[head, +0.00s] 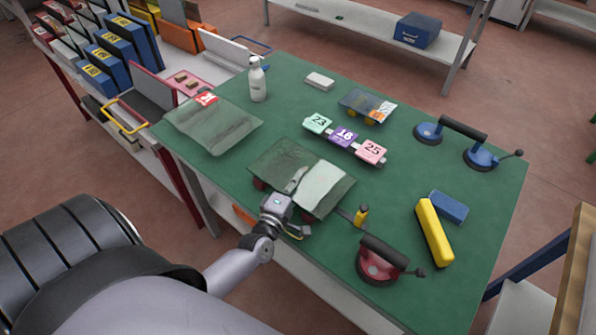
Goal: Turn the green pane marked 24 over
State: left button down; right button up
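A green glass pane (325,188) lies near the front edge of the green table, raised on small red supports. Its left part looks dark and its right part pale; no number shows on it. Another greenish pane (212,125) lies flat at the table's left, with a red label (206,98) at its back edge whose number I cannot read surely. My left gripper (297,180) reaches over the front edge of the raised pane. Its fingers are too small to tell whether they grip the glass. My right gripper is out of view.
Tags marked 23, 16 and 25 (344,137) stand mid-table. A white bottle (257,80) stands behind. Suction lifters with blue cups (480,157) and red cup (380,262), a yellow block (434,233), a blue block (449,206) and a yellow-handled tool (361,216) occupy the right.

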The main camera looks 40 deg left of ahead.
pick_arm(q)
jog(key=shift+f+b, duration=0.3)
jog(key=shift+b, duration=0.1)
dwell(0.6)
jog(key=c, duration=1.7)
grip_release()
jog(key=shift+s+f, duration=0.15)
jog(key=shift+f, duration=0.05)
jog(key=s, duration=0.4)
jog(key=s+d, duration=0.1)
jog(key=s, duration=0.2)
jog(key=s+d, duration=0.1)
jog(key=s, duration=0.3)
jog(key=shift+s, duration=0.3)
